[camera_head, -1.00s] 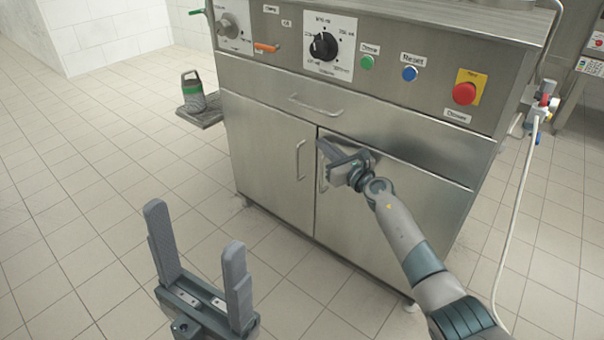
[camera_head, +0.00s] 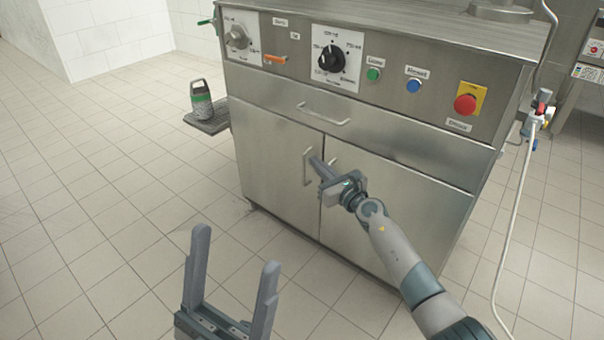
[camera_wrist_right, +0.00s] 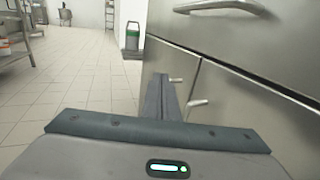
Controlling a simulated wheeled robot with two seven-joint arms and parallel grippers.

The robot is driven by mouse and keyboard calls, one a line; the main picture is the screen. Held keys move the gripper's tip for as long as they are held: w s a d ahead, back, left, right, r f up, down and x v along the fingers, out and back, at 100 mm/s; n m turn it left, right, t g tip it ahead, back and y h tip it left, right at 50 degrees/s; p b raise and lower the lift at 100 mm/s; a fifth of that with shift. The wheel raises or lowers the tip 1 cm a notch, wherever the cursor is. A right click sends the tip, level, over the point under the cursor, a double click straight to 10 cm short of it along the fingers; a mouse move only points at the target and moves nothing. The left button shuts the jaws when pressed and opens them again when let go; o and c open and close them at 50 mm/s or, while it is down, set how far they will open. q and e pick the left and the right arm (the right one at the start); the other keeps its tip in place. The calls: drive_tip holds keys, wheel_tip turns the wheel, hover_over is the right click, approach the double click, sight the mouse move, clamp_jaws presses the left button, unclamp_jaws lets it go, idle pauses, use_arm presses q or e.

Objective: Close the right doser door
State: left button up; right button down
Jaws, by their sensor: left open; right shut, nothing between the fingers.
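The steel machine has two lower doors side by side. The right doser door (camera_head: 400,215) appears flush with the left door (camera_head: 270,165), with a thin seam between them. My right gripper (camera_head: 318,164) is shut and empty, in front of the doors near the seam and the handles. In the right wrist view its fingers (camera_wrist_right: 163,97) are together, with handle ends just beyond and to the right. Whether it touches the door is unclear. The right door's handle is partly hidden by the gripper. My left gripper (camera_head: 232,275) is open and empty, low in front of the machine.
A drawer (camera_head: 380,130) with a bar handle sits above the doors. Knobs and buttons, including a red one (camera_head: 465,104), line the upper panel. A green-banded container (camera_head: 201,103) stands on a side shelf. A white cable hangs at right. The tiled floor at left is clear.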

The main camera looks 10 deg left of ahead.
use_arm(q)
drive_tip(key=w+d+f+g+y+p, duration=0.1)
drive_tip(key=d+f+g+p, duration=0.3)
drive_tip(key=f+g, duration=0.3)
drive_tip(key=shift+w+d+f+n+g+y+p, duration=0.35)
drive_tip(key=shift+d+f, duration=0.5)
drive_tip(key=shift+f, duration=0.55)
use_arm(e)
drive_tip(key=s+a, duration=0.3)
drive_tip(key=s, duration=0.3)
drive_tip(key=shift+a, duration=0.2)
drive_tip(key=shift+s, duration=0.15)
